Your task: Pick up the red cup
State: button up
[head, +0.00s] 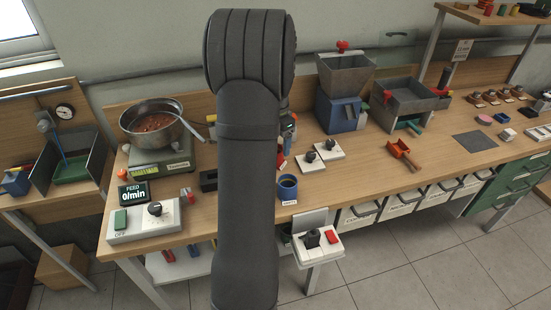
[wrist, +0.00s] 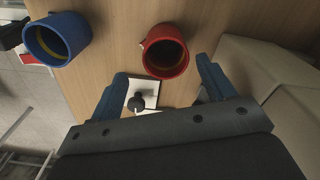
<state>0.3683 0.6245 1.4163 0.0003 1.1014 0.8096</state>
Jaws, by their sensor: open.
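The red cup (wrist: 166,52) stands on the wooden bench, at the top middle of the wrist view, with its open mouth toward the camera. Its handle shows at its left side. In the head view my arm hides most of it. My gripper (wrist: 160,85) is open and empty, with its two blue fingers apart. The red cup shows beyond the fingertips, between their lines, and not in the grip.
A blue cup (wrist: 57,39) stands left of the red cup; it also shows in the head view (head: 288,188). A white panel with a black knob (wrist: 142,98) shows between the fingers. A pale block-like body (wrist: 262,80) is at the right. A pot (head: 153,120) stands on a scale at the left.

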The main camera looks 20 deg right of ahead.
jog(key=shift+w+a+f, duration=0.1)
jog(key=shift+w+f, duration=0.1)
jog(key=shift+f, duration=1.3)
jog(key=shift+w+a+f, duration=0.1)
jog(key=shift+w+f, duration=0.05)
jog(key=shift+f, duration=1.3)
jog(key=c, duration=1.2)
jog(key=shift+o, duration=0.2)
jog(key=shift+r, duration=0.1)
